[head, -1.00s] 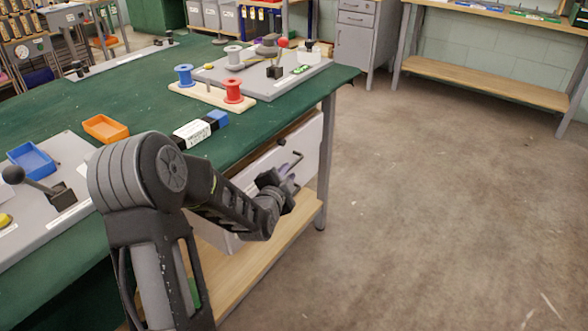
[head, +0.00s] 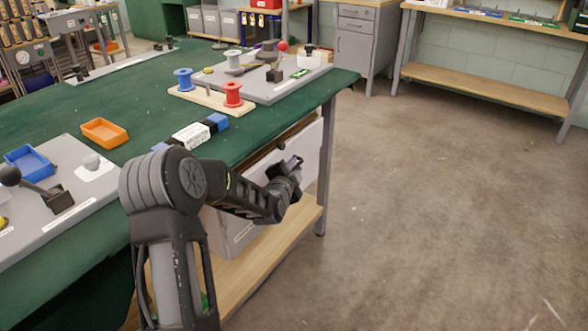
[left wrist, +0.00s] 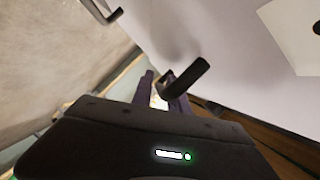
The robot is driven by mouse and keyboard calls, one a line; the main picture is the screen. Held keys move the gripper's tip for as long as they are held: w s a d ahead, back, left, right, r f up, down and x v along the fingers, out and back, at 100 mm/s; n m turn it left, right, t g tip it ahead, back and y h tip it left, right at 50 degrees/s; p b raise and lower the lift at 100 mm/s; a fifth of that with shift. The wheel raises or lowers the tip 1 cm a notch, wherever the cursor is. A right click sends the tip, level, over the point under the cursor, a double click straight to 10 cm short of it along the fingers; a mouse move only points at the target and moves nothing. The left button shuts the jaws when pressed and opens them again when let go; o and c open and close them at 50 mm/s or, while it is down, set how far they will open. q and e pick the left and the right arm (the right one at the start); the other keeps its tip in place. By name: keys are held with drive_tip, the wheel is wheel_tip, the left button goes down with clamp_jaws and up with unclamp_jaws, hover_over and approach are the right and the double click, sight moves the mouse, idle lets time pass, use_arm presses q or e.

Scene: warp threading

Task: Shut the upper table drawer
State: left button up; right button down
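The table's white drawer front (head: 312,150) is under the green tabletop's right edge. A narrow brown strip shows between its top and the tabletop; I cannot tell how far the drawer stands out. My left gripper (head: 293,166) is close against this front, and my arm hides much of it. In the left wrist view the gripper's purple fingers (left wrist: 161,93) are a little apart, beside a dark bar handle (left wrist: 186,79) on the white panel (left wrist: 225,75). I cannot tell whether they touch it. My right gripper is out of view.
The green table (head: 262,137) carries a spool board (head: 208,98), an orange tray (head: 104,132), a blue tray (head: 28,160) and a white-blue block (head: 195,131). A wooden shelf (head: 270,250) lies below. The floor to the right is clear.

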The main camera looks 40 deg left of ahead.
use_arm(q)
drive_tip(key=shift+c, duration=0.4)
clamp_jaws()
idle(0.9)
